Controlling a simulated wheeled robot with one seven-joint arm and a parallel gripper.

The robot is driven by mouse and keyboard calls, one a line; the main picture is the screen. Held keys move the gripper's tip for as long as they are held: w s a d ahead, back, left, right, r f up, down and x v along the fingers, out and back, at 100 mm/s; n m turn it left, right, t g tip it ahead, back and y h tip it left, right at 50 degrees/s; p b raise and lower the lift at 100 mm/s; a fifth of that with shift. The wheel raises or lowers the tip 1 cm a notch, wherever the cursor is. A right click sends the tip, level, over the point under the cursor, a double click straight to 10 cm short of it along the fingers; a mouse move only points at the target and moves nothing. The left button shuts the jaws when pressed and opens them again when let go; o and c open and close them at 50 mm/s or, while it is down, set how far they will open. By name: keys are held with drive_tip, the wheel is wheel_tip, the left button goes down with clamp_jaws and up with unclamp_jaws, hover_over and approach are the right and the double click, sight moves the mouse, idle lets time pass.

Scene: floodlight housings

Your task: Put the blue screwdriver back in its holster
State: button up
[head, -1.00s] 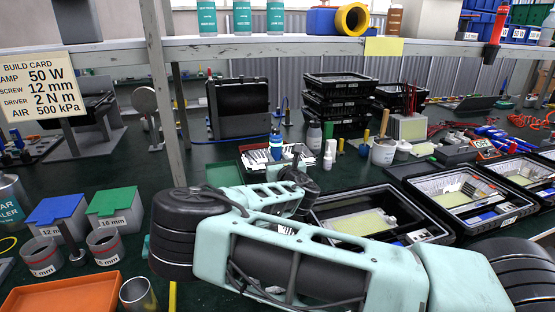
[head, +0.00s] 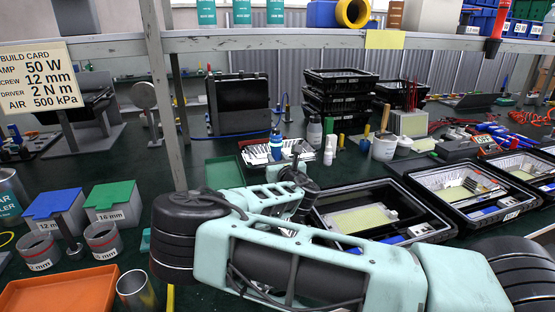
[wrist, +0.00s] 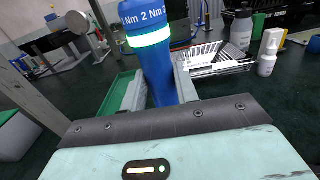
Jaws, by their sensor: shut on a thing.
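The blue screwdriver (wrist: 157,60) stands roughly upright, tilted a little, between the fingers of my gripper (wrist: 161,92) in the wrist view. It has a pale green band and "2 Nm" lettering. Its lower end is hidden behind the gripper body. In the head view a small part of the screwdriver (head: 276,147) shows beyond my arm, and the fingers are mostly hidden. A red tool (head: 497,26) hangs upright at the shelf edge at right, perhaps in a holder. I cannot make out an empty holster for the blue screwdriver.
A shelf (head: 270,40) on a grey post crosses above the bench. Black bins (head: 460,187) fill the right side. Lidded boxes (head: 113,203) and an orange tray (head: 62,293) stand at left.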

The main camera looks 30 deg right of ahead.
drive_tip(key=shift+f+b, duration=0.6)
drive_tip(key=shift+f, duration=0.1)
drive_tip(key=o, duration=1.1)
drive_tip(key=shift+o, duration=0.2)
drive_tip(key=s+a, duration=0.3)
drive_tip(key=s, duration=1.4)
drive_tip(key=shift+a, duration=0.2)
